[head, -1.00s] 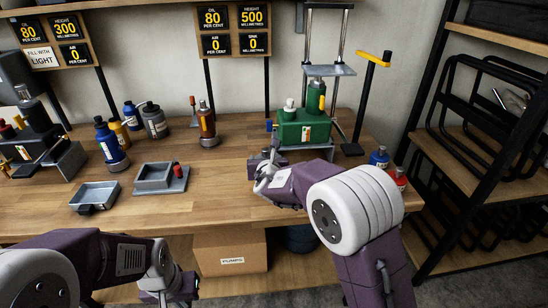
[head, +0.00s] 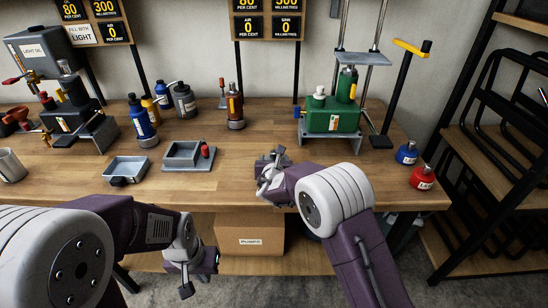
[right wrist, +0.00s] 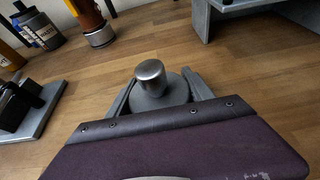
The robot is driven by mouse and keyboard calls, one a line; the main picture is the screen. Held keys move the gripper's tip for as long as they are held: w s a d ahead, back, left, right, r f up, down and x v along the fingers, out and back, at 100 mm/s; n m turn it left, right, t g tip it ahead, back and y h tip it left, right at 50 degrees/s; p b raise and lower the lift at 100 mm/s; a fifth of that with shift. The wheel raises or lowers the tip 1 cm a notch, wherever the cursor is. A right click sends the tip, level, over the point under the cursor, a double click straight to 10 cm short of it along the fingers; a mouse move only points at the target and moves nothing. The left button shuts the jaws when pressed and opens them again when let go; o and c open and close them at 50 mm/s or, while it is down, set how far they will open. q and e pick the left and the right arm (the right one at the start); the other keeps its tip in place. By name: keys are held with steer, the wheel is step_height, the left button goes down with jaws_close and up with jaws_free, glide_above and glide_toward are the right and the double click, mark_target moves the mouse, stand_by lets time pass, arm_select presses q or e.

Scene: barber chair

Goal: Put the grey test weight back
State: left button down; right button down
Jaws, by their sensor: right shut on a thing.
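The grey test weight (right wrist: 152,88), a metal piece with a rounded knob on a wider base, sits between the fingers of my right gripper (right wrist: 158,98) in the right wrist view. The right gripper is shut on it. In the head view the right gripper (head: 268,168) is at the front middle of the workbench (head: 240,180), right of the grey square tray (head: 182,153); the weight is hard to make out there. I cannot tell its height above the wood. My left gripper (head: 194,277) hangs in front of the bench edge, open and empty.
A shallow tray (head: 126,170) lies left. Several bottles, including an amber one (head: 235,108), stand behind. Bare wood surrounds the right gripper.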

steer(key=shift+r, duration=0.3)
steer(key=shift+f, duration=0.1)
steer(key=shift+c, duration=2)
jaws_free()
steer(key=shift+f, duration=0.25)
steer(key=shift+s, duration=0.1)
steer(key=shift+r, duration=0.2)
steer(key=shift+s+r, duration=0.1)
steer(key=shift+s, duration=0.25)
steer(key=v, duration=1.1)
steer(key=shift+s+b, duration=0.15)
steer(key=shift+b, duration=0.2)
